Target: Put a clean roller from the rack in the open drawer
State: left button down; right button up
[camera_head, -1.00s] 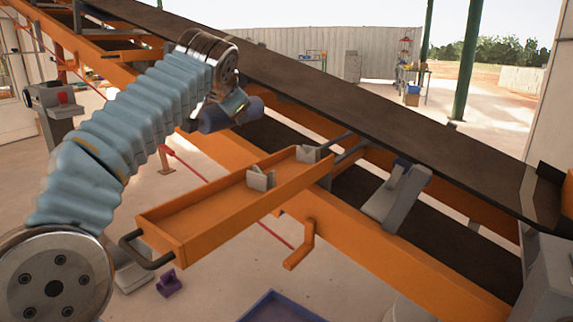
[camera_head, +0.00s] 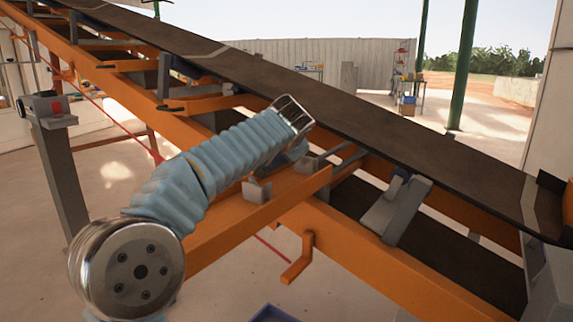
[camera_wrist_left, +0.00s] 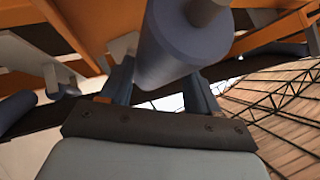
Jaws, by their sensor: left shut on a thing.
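My left gripper (camera_wrist_left: 160,82) is shut on a blue-grey roller (camera_wrist_left: 182,45), which lies between its two fingers in the left wrist view. In the head view my left arm reaches over the orange open drawer (camera_head: 236,229), and its wrist is near the drawer's far end. The gripper and most of the roller are hidden behind the wrist there. Two grey notched brackets, a near one (camera_head: 257,191) and a far one (camera_head: 308,163), stand in the drawer. I cannot tell whether the roller touches them. The rack cannot be made out. My right gripper is not in view.
The dark conveyor belt (camera_head: 400,150) slopes across behind the drawer on an orange frame (camera_head: 385,262). A grey block-like bracket (camera_head: 397,207) is on the frame right of the drawer. A grey post with a red button (camera_head: 56,106) stands at left. A blue-rimmed tray (camera_head: 270,313) is below.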

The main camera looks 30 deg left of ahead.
aim_at(287, 162)
pick_arm(q)
jog(key=f, duration=0.3)
jog(key=shift+w+d+f+b, duration=0.2)
jog(key=shift+f+b, duration=0.1)
jog(key=shift+b, duration=0.1)
jog(key=shift+f+b, duration=0.6)
jog(key=shift+c, duration=1.1)
grip_release()
